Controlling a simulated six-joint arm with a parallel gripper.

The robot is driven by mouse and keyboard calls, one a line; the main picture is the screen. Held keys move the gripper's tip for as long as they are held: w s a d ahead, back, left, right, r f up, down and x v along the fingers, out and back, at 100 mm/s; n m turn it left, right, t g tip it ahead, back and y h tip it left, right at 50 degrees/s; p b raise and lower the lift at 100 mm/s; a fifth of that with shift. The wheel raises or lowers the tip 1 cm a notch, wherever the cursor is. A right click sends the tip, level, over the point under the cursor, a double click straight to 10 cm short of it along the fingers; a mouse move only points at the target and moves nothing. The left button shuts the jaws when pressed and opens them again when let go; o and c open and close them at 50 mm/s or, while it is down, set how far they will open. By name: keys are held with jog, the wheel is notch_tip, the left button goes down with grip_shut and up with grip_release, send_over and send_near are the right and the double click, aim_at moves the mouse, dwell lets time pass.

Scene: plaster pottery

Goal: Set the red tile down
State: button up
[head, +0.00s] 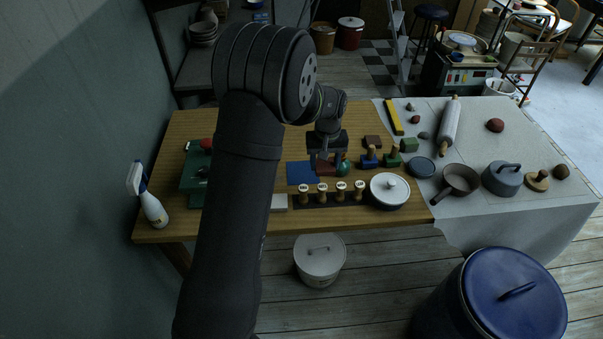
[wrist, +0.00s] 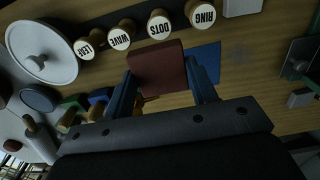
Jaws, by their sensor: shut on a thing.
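The red tile (wrist: 158,68) is between the fingers of my gripper (wrist: 162,72) in the wrist view, and my gripper is shut on it. In the head view the tile (head: 325,168) shows under my gripper (head: 325,160), just right of a flat blue square (head: 301,173) on the wooden table. In the wrist view the tile's edge overlaps the blue square (wrist: 208,58). I cannot tell whether the tile touches the table.
Several round-topped stamps (head: 341,190) stand in front on a dark strip. A lidded white pot (head: 389,190) is to their right.

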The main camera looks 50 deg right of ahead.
jog(key=shift+s+d, duration=0.2)
jog(key=shift+d, duration=0.35)
jog(key=shift+s+d, duration=0.15)
jog(key=shift+d, duration=0.4)
send_over(302, 172)
jog(key=f, duration=0.7)
jog(key=shift+s, duration=0.2)
jog(key=shift+f, duration=2)
jog(key=shift+f, duration=0.15)
jog(key=o, duration=1)
